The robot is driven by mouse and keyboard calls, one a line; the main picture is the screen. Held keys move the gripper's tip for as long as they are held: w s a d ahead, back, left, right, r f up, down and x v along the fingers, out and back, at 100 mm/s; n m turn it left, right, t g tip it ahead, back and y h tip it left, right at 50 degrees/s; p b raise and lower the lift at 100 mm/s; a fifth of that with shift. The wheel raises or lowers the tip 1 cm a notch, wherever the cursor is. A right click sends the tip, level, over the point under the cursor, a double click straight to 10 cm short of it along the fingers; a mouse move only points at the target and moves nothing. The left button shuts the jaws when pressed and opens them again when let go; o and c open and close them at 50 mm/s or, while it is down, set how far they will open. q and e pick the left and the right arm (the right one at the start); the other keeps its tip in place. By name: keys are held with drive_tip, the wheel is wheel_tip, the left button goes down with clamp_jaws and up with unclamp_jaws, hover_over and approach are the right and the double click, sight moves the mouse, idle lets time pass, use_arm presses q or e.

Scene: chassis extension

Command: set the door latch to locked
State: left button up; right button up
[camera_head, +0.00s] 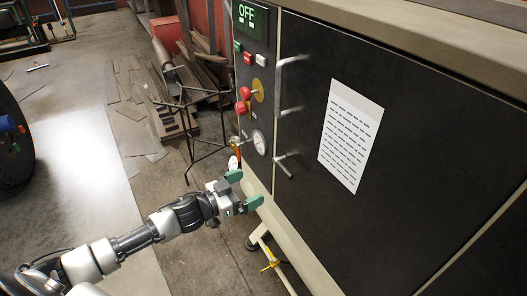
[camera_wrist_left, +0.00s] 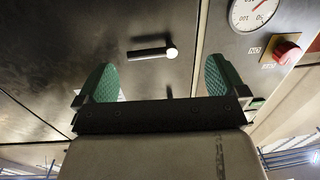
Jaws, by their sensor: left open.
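The door latch (camera_head: 286,160) is a small metal handle near the left edge of the black cabinet door (camera_head: 300,55), below the long vertical door handle (camera_head: 281,85). In the left wrist view the latch (camera_wrist_left: 150,53) is a short dark bar with a bright round end, standing out from the door. My left gripper (camera_head: 244,189) has green fingertips and is open and empty. It is apart from the latch, to its lower left in the head view. In the left wrist view the latch lies beyond the gap between the fingertips (camera_wrist_left: 160,72). My right gripper is not in view.
Left of the door, the control panel carries an OFF display (camera_head: 248,19), red knobs (camera_head: 243,107) and a gauge (camera_head: 259,142). A paper sheet (camera_head: 350,135) is on the door. A black wire stand (camera_head: 190,115) and scrap planks (camera_head: 170,120) are on the floor behind.

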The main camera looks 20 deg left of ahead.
sight(283, 166)
use_arm(q)
drive_tip(key=shift+m+h, duration=0.3)
drive_tip(key=shift+h, duration=0.3)
drive_tip(key=w+d+r, duration=0.1)
drive_tip(key=w+d, duration=0.1)
drive_tip(key=w+d+r+p, duration=0.1)
drive_tip(key=w+d, duration=0.1)
drive_tip(key=w+d+r, duration=0.1)
drive_tip(key=w+d, duration=0.1)
drive_tip(key=w, duration=0.1)
drive_tip(key=shift+w+d+r+p, duration=0.1)
drive_tip(key=shift+d+r+p, duration=0.15)
drive_tip(key=shift+d+p, duration=0.15)
drive_tip(key=shift+w+d, duration=0.3)
drive_tip(key=shift+w, duration=0.05)
drive_tip(key=c, duration=1)
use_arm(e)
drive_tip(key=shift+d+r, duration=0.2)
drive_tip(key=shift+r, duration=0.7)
